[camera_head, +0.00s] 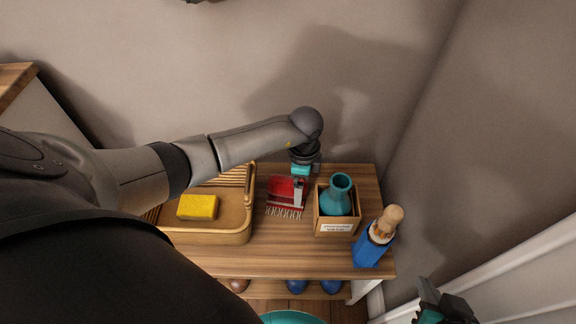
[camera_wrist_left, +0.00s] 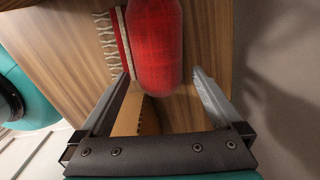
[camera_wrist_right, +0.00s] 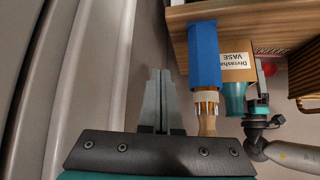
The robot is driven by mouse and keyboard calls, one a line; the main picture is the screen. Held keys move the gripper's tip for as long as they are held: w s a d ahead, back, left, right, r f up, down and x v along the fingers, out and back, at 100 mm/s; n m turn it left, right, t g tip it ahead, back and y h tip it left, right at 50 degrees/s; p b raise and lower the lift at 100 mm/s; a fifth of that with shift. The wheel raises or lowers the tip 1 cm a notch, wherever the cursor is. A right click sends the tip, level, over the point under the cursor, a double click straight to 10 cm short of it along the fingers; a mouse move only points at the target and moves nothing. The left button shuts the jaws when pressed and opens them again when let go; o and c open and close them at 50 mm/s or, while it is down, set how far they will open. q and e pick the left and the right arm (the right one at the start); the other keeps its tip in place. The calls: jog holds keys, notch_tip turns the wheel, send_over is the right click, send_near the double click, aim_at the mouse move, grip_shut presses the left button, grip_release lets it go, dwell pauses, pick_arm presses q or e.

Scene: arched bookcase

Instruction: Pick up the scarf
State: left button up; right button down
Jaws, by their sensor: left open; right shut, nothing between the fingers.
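The scarf (camera_head: 285,190) is red with a white fringe and lies rolled or folded on the wooden shelf top, between the basket and the vase box. My left gripper (camera_head: 300,183) is directly over it, hiding part of it in the head view. In the left wrist view, the fingers of my left gripper (camera_wrist_left: 162,76) are open, with the red scarf (camera_wrist_left: 155,45) ahead and between their tips. Whether they touch it cannot be told. My right gripper (camera_head: 440,305) is shut and empty at lower right, away from the scarf; it also shows in the right wrist view (camera_wrist_right: 160,75).
A wicker basket (camera_head: 212,237) with a yellow sponge-like block (camera_head: 198,207) stands left of the scarf. A teal vase (camera_head: 337,196) sits in a labelled box (camera_head: 337,227) to the right. Walls close the back and right.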

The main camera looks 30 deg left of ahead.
pick_arm(q)
jog(key=shift+f+b, duration=0.3)
jog(key=shift+f, duration=0.25)
pick_arm(e)
jog(key=shift+w+a+t+y, duration=0.45)
jog(key=shift+a+t, duration=0.25)
jog(key=shift+a, duration=0.1)
pick_arm(q)
jog(key=c, duration=1.4)
jog(key=shift+r, duration=0.1)
pick_arm(e)
jog(key=shift+r, duration=0.1)
